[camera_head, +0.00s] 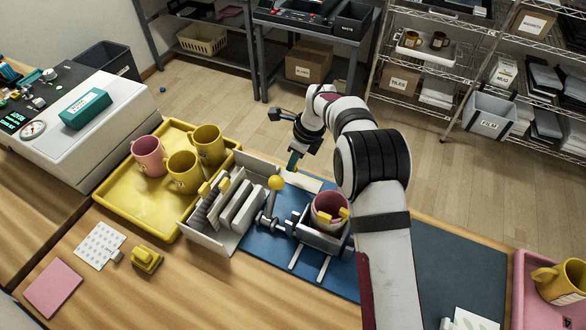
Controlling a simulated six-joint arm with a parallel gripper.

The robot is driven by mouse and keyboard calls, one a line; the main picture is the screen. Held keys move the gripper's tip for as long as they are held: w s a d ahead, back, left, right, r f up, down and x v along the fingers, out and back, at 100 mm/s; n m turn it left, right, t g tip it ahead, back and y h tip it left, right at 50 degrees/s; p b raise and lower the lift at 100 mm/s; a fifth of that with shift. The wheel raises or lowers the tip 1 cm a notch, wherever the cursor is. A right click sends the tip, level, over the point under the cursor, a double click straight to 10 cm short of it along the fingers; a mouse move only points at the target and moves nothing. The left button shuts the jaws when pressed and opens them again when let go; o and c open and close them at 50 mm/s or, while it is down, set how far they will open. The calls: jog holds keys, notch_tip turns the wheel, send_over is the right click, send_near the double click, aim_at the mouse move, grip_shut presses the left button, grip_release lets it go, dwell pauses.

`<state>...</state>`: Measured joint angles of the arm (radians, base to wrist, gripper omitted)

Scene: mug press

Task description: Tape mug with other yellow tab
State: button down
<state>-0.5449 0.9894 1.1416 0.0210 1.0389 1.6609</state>
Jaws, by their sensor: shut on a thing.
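A pink mug (322,203) sits in the cradle of the mug press (318,240) on the blue mat. Yellow tabs (344,213) show on its near side; how they are stuck is too small to tell. My gripper (295,151) is beyond the press, pointing down, shut on a small dark teal thing (293,160). The held thing's lower end is close to a pale strip (302,181) on the mat; I cannot tell whether they touch. A yellow tape dispenser-like block (146,260) lies on the table at the left.
A yellow tray (112,207) holds a pink mug and two yellow mugs. A white rack (208,240) stands left of the press, whose lever has a yellow knob (276,182). A pink tray (524,295) with a yellow mug (561,282) is at the right.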

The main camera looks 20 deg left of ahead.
jog(key=w+d+r, duration=0.1)
jog(key=d+r, duration=0.5)
jog(key=d, duration=0.5)
notch_tip(320, 180, up, 5)
jog(key=n+g, duration=0.1)
jog(key=n, duration=0.3)
send_over(317, 196)
jog(key=s, duration=0.2)
jog(key=shift+d+f, duration=0.15)
jog(key=shift+f, duration=0.95)
jog(key=shift+d+f, duration=0.15)
jog(key=shift+f, duration=0.95)
jog(key=shift+f, duration=0.5)
jog(key=c, duration=0.8)
grip_release()
jog(key=shift+c, duration=0.2)
jog(key=v, duration=1.6)
jog(key=shift+a, duration=0.2)
